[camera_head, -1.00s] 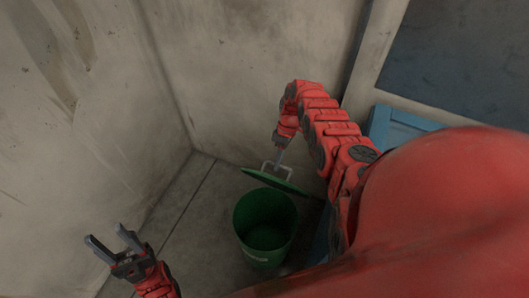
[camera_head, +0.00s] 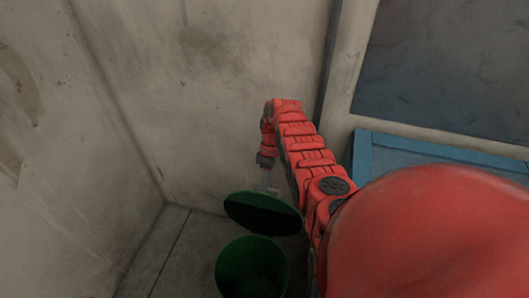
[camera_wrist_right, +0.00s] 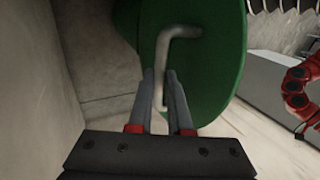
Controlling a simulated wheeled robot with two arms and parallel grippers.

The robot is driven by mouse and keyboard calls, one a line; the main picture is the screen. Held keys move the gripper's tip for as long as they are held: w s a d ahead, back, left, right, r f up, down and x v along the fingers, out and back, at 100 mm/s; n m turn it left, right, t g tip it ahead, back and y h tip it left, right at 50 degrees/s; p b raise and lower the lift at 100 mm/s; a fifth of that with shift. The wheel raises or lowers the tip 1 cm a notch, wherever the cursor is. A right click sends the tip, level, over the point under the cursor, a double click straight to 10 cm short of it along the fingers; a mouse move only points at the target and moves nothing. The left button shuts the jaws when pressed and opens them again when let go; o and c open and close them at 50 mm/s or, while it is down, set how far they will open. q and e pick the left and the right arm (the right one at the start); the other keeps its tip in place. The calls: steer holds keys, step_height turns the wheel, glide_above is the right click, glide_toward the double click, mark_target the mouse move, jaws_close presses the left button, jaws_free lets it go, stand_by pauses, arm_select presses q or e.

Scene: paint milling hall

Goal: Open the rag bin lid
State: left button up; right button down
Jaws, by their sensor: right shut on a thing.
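The green rag bin (camera_head: 236,272) stands on the floor at the bottom of the head view, its mouth uncovered. Its round green lid (camera_head: 262,214) is tilted up above and behind the mouth, dark underside towards the head camera. My right gripper (camera_head: 267,184) is behind the lid, its fingers partly hidden. In the right wrist view, the lid (camera_wrist_right: 215,60) shows its outer face with a pale bent handle (camera_wrist_right: 182,33). My right gripper's fingers (camera_wrist_right: 160,76) are shut on that handle. My left gripper is outside the head view.
Bare walls (camera_head: 215,90) meet in a corner behind and left of the bin. A blue-framed object (camera_head: 430,152) stands at the right. The floor (camera_head: 150,262) left of the bin is clear.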

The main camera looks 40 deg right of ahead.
stand_by(0.3)
steer(key=c, duration=0.8)
jaws_free()
steer(key=shift+c, duration=0.2)
steer(key=shift+w, duration=0.1)
steer(key=shift+r, duration=0.15)
